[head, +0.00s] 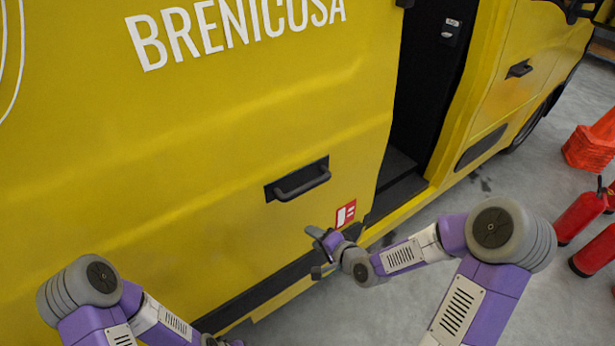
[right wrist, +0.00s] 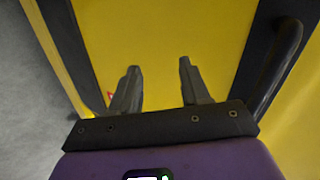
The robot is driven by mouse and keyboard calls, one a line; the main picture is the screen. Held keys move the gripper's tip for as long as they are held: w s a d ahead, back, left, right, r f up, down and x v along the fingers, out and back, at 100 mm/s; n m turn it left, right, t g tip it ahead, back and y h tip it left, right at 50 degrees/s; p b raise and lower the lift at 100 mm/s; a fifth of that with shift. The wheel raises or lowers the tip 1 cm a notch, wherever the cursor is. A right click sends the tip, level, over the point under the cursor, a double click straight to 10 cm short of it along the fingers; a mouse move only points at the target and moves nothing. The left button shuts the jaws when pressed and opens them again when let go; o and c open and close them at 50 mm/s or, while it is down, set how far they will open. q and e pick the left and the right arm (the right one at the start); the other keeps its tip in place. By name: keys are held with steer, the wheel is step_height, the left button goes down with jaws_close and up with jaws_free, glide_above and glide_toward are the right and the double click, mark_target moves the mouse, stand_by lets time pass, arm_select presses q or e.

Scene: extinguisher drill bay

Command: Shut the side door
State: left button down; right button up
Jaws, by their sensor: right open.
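The yellow side door (head: 230,130) of a van stands part open, with a dark gap (head: 425,90) at its right edge. A dark grey bar handle (head: 302,182) sits in a black recess on the door. My right gripper (head: 315,251) is open and empty, below the handle and in front of the door's lower part. In the right wrist view, its two fingers (right wrist: 158,80) are spread before yellow bodywork, and the handle bar (right wrist: 278,68) is to their right, outside them. My left gripper (head: 222,342) is barely in view at the bottom edge; its jaws are cut off.
A red and white sticker (head: 346,214) is on the door, right of the handle. The yellow front door (head: 510,85) has its own handle. Red extinguishers (head: 580,217) and stacked orange-red cones (head: 590,147) stand at the right.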

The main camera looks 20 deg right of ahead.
mark_target(310, 189)
step_height(310, 189, up, 12)
steer(key=w+d+r+m+t+p, duration=0.1)
steer(key=w+d+m+t, duration=0.1)
steer(key=w+t, duration=0.1)
steer(key=x, duration=0.7)
steer(key=shift+f, duration=0.15)
jaws_close()
